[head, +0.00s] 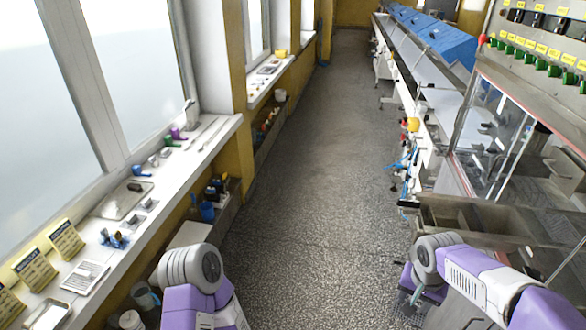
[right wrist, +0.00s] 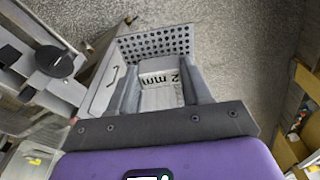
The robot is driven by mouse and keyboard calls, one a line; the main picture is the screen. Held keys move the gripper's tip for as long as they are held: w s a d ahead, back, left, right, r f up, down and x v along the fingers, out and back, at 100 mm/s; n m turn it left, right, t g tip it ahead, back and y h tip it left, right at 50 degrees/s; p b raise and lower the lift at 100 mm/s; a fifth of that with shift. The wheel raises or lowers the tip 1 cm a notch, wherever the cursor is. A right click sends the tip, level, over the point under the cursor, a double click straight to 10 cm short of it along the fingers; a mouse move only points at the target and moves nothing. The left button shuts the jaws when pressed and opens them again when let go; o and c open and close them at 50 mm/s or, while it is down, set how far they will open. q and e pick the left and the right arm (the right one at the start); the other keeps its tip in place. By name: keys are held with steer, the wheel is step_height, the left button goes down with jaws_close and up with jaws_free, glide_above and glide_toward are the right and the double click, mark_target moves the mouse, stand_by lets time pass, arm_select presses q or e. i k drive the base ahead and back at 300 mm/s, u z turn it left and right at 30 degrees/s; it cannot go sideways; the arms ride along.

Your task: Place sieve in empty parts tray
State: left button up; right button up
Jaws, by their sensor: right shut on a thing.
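The sieve (right wrist: 155,43) is a grey perforated plate with a pale tab marked "2 mm". My right gripper (right wrist: 161,84) is shut on the tab, and the perforated plate reaches out beyond the fingertips. In the head view the sieve (head: 408,311) shows partly at the lower right, over the floor beside the machine. A shallow light tray (head: 48,317) lies on the windowsill at the lower left, cut by the frame edge; it looks empty. Another sill tray (head: 121,201) has a dark item on it. My left arm is at the bottom, its gripper out of view.
The white windowsill (head: 205,148) also holds yellow cards (head: 35,270), a compartmented tray (head: 84,278) and small blue parts (head: 115,239). Buckets (head: 145,297) stand below it. The machine with clear panels (head: 500,130) is on the right. The speckled floor (head: 310,180) between is clear.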

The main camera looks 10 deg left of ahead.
mark_target(125, 204)
steer(key=u, duration=0.45)
steer(key=i, duration=1.4)
steer(key=u, duration=1.35)
steer(key=i, duration=1.05)
steer(key=u, duration=1.4)
steer(key=i, duration=0.3)
steer(key=u, duration=0.35)
